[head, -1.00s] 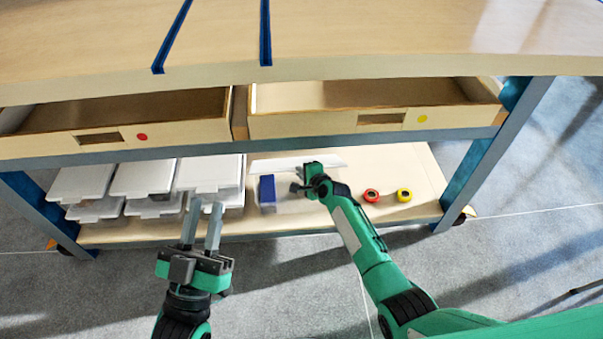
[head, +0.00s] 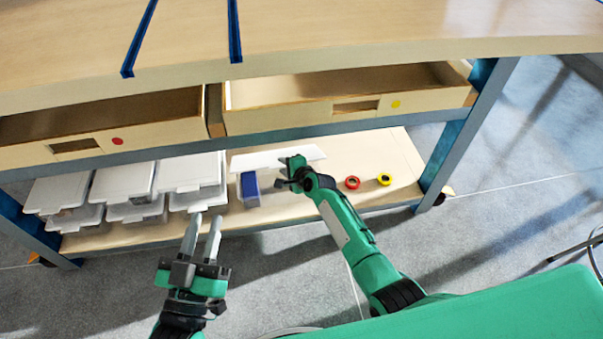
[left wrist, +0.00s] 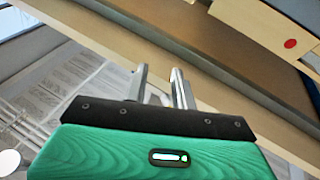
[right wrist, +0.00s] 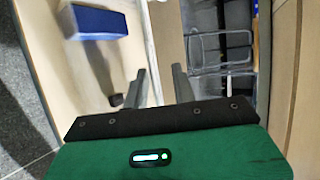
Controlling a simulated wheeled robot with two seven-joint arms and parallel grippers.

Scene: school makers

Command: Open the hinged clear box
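A pale, flat lid-like panel (head: 266,159) lies on the lower shelf in the head view, beside my right gripper. It looks like the raised lid of the clear box, but the box's walls are hard to make out. A blue block (head: 250,187) stands in front of it; it also shows in the right wrist view (right wrist: 97,20). My right gripper (head: 285,180) is at the panel's front right. Its fingers are apart in the right wrist view (right wrist: 160,78), and whether they touch anything is unclear. My left gripper (head: 206,222) is open and empty before the shelf's front edge.
Stacked clear boxes with pale lids (head: 187,172) fill the shelf's left part. A red roll (head: 352,182) and a yellow roll (head: 384,179) lie at right. Two open drawers (head: 345,103) hang above the shelf. The floor in front is clear.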

